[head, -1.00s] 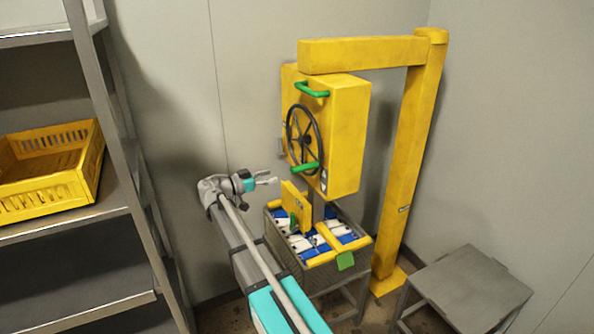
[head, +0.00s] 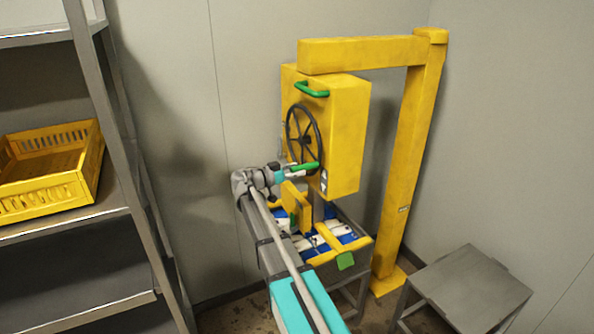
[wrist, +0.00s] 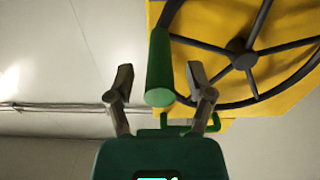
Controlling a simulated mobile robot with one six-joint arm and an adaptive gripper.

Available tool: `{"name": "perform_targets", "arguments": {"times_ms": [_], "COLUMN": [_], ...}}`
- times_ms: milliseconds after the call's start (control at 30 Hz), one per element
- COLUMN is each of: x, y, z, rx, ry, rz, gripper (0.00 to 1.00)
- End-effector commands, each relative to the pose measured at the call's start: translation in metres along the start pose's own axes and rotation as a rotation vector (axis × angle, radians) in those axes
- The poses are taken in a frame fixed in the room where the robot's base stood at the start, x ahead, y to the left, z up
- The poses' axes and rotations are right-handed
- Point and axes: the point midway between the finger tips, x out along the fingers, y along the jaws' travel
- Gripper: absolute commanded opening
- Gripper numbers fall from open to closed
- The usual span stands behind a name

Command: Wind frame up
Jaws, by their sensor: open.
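A black spoked handwheel (head: 292,125) is on the side of the yellow hoist box (head: 346,135). Its green crank handle (head: 305,167) sits at the bottom of the rim. My gripper (head: 288,173) is at this handle. In the wrist view the handle (wrist: 160,70) lies between the two open fingers of my gripper (wrist: 160,80), with a gap on both sides. The yellow lifting frame (head: 330,243) lies over the basket (head: 346,221) under the box, and my arm hides part of both.
A yellow post and beam (head: 412,150) carry the box. A grey table (head: 468,287) stands at the lower right. A shelf rack (head: 125,160) with a yellow crate (head: 50,205) is at the left. The wall is close behind the wheel.

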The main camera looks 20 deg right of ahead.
Motion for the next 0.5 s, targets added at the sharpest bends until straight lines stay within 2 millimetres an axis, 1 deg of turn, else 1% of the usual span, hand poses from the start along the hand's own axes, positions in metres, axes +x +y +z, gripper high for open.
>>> {"name": "perform_targets", "arguments": {"times_ms": [133,167,200,367,400,467,500], "x": [-0.0001,-0.0002,-0.0002,-0.0003,-0.0003,-0.0003,-0.0003], "y": [0.0000,0.0000,0.0000,0.0000,0.0001,0.0000,0.0000], "z": [0.0000,0.0000,0.0000,0.0000,0.0000,0.0000,0.0000], "rx": [0.000,0.000,0.000,0.000,0.000,0.000,0.000], "ry": [0.000,0.000,0.000,0.000,0.000,0.000,0.000], "rz": [0.000,0.000,0.000,0.000,0.000,0.000,0.000], "gripper": [0.68,0.66,0.59,0.29,0.22,0.10,0.03]}}
